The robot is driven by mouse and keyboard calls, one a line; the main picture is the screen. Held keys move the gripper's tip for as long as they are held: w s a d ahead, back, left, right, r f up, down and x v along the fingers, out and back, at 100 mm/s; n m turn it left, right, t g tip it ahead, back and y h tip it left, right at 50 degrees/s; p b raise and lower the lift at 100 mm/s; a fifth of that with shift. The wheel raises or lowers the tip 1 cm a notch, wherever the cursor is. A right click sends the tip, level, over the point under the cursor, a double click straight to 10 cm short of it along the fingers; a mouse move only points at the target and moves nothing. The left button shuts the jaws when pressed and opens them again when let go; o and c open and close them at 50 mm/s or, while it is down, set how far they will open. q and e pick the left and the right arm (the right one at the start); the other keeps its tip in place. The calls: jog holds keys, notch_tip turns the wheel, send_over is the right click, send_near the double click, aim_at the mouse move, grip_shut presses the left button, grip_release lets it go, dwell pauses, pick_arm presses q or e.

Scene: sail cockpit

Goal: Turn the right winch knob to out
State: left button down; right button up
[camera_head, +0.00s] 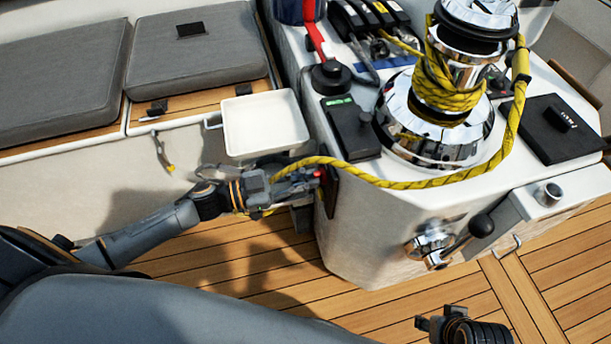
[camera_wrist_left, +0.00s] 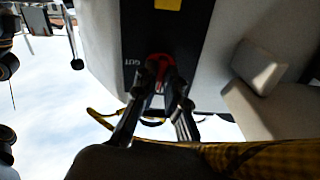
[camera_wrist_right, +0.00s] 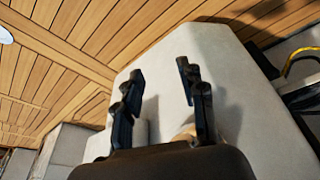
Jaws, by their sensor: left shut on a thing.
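A red knob (camera_wrist_left: 161,84) sits on a black panel (camera_wrist_left: 183,35) lettered OUT, seen in the left wrist view. My left gripper (camera_wrist_left: 161,72) is shut on the knob, a finger on each side, partly hiding it. In the head view the knob (camera_head: 319,174) shows as a red spot at my left gripper (camera_head: 310,181), on the left side of the white console. The knob's exact angle is hard to tell. My right gripper (camera_wrist_right: 164,85) is open and empty, with a pale console wall behind it.
A yellow rope (camera_head: 405,184) runs from the chrome winch (camera_head: 440,125) across the console and over my left gripper. A white tray (camera_head: 264,124) stands just behind that gripper. A winch handle (camera_head: 462,243) sticks out from the console front. Wooden deck (camera_head: 370,310) is clear in front.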

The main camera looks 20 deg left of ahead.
notch_tip(320, 180, down, 4)
pick_arm(q)
jog(key=m, duration=1.6)
jog(key=shift+f, duration=0.1)
pick_arm(e)
notch_tip(320, 180, up, 5)
jog(key=shift+s+d+f, duration=0.1)
